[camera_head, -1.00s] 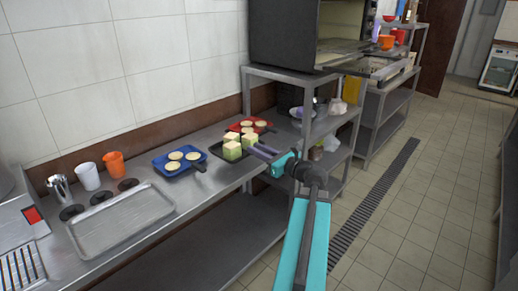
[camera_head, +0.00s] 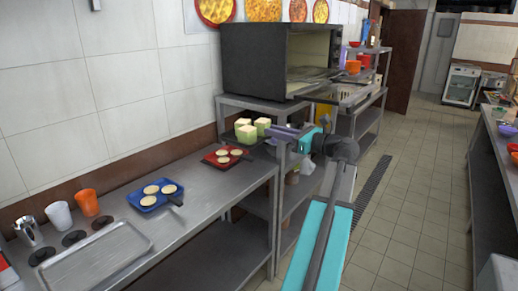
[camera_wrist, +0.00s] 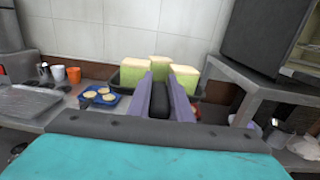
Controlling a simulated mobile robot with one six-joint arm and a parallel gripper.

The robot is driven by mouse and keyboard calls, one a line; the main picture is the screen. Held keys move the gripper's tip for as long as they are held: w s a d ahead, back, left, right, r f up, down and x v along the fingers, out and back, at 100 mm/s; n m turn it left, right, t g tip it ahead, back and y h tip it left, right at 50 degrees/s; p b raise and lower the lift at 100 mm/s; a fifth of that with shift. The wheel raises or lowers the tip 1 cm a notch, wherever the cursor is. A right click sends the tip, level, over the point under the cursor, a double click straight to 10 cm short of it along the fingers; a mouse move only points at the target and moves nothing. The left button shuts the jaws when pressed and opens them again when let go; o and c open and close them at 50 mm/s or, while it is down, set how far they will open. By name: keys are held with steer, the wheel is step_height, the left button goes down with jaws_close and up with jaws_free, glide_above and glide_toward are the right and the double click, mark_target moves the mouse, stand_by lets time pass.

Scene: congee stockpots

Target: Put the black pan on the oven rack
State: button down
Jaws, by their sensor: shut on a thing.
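The black pan (camera_head: 229,136) is lifted above the steel counter and holds three pale green and yellow blocks (camera_head: 246,134). In the wrist view the pan (camera_wrist: 128,76) lies straight ahead and looks roughly level. My gripper (camera_head: 284,132) is shut on the pan's handle; the purple fingers (camera_wrist: 160,88) flank the dark handle in the wrist view. The dark oven (camera_head: 254,62) stands open on a shelf unit behind and above the pan. The oven rack (camera_head: 314,75) shows at its opening, to the right of and higher than the pan.
A red pan (camera_head: 209,159) and a blue pan (camera_head: 140,206), each with round pale pieces, sit on the counter (camera_head: 205,200). A steel tray (camera_head: 95,262) and cups (camera_head: 87,203) are at left. The shelf unit's top edge (camera_head: 262,106) is close behind the held pan. The right floor is clear.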

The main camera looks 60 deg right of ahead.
steer(key=s+d+r+p, duration=0.1)
steer(key=s+r, duration=0.7)
steer(key=r, duration=0.2)
steer(key=s+d+r+p, duration=0.1)
steer(key=s+r, duration=0.7)
steer(key=r, duration=0.3)
steer(key=shift+s+d+y+p, duration=0.2)
steer(key=shift+s+y+p, duration=0.1)
steer(key=shift+s, duration=0.15)
